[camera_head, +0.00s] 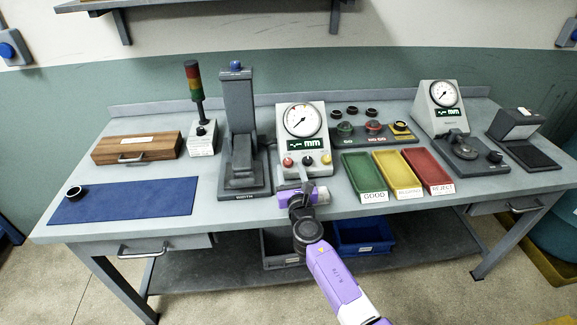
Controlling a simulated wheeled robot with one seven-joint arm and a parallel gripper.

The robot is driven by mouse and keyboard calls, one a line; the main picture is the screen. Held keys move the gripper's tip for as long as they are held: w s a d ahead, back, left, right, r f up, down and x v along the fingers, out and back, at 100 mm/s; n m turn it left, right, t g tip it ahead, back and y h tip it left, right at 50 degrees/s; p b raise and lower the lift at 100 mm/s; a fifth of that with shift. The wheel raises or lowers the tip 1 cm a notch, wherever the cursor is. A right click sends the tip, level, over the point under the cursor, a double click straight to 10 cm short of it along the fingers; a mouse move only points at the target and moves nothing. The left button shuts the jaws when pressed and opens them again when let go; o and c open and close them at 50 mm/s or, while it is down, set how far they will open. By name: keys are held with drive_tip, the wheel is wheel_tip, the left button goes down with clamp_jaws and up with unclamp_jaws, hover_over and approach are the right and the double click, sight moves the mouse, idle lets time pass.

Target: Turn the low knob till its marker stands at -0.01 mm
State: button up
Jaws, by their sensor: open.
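A grey gauge box with a round white dial (303,120) and an "mm" label stands at the middle of the bench. Along its lower front are a red knob (288,162), a dark knob (307,160) and a yellow knob (326,159). Their labels are too small to read, so I cannot tell which is the low knob. A small red mark shows on the dial; its scale values are unreadable. My gripper (304,178) is just in front of and below these knobs, open. Its fingertips are small and partly hidden, and I see nothing held.
A grey column stand (238,120) rises close left of the gauge box. Green, yellow and red trays (434,172) lie to the right, with several dark rings (352,111) behind. A second dial gauge (444,94) stands farther right. The blue mat (125,203) is mostly clear.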

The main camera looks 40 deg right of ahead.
sight(288, 162)
drive_tip(key=shift+x, duration=1.55)
clamp_jaws()
